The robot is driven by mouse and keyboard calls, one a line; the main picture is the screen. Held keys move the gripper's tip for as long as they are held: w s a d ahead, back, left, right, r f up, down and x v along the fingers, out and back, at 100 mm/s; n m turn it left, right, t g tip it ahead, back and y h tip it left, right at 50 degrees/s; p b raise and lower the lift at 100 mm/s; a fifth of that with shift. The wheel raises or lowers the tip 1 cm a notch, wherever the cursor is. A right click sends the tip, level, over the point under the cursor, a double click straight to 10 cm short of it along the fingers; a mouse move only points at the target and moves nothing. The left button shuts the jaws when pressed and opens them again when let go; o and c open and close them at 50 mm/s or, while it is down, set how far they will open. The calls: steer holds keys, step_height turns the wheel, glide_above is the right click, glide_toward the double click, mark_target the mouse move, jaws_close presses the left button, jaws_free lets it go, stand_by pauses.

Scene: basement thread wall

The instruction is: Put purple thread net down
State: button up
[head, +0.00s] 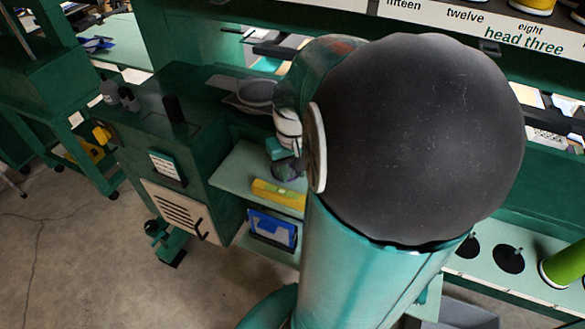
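My arm, with a large dark round joint and a teal link, fills the middle and right of the head view. The end of my arm, with my gripper (285,150), shows only in part at the left of that joint, above a pale green shelf (242,172). A small dull purple thing (287,170) shows just below it, perhaps the thread net. I cannot tell whether it is held or rests on the shelf. The fingers are too small and covered to tell whether they are open or shut.
A yellow box (278,194) lies on the shelf, with a blue bin (271,230) below. A grey dish (256,93) stands behind. A dark green cabinet (165,150) with bottles is left. Floor lower left is clear.

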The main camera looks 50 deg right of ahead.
steer(key=shift+o, duration=0.3)
steer(key=shift+r, duration=0.1)
step_height(320, 180, up, 12)
steer(key=shift+r, duration=0.1)
steer(key=a+n+t, duration=0.5)
steer(key=a, duration=1.7)
steer(key=shift+s+a+t, duration=0.3)
steer(key=shift+s, duration=0.15)
steer(key=shift+o, duration=0.2)
steer(key=shift+r, duration=0.1)
steer(key=shift+o, duration=1)
